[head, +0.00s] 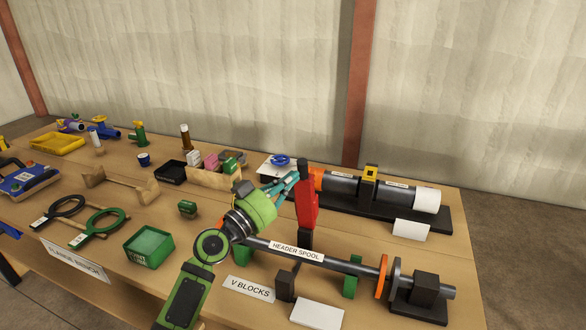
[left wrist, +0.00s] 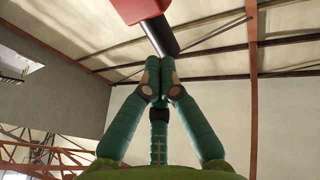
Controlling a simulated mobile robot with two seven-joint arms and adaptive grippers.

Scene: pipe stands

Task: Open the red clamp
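The red clamp (head: 307,205) stands upright near the left end of the black pipe on the bench. It has a red body and a black handle (head: 302,168) on top. My left gripper (head: 295,176) has teal fingers that reach up from the left to the handle. In the left wrist view the fingertips (left wrist: 159,66) come together right at the end of the black handle (left wrist: 160,38), with the red body (left wrist: 140,8) beyond. I see no gap between the fingertips; whether they touch the handle I cannot tell. My right gripper is not in view.
A thin pipe labelled header spool (head: 297,251) runs in front of the clamp on green and black supports. A green box (head: 149,247) and several tools stand to the left.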

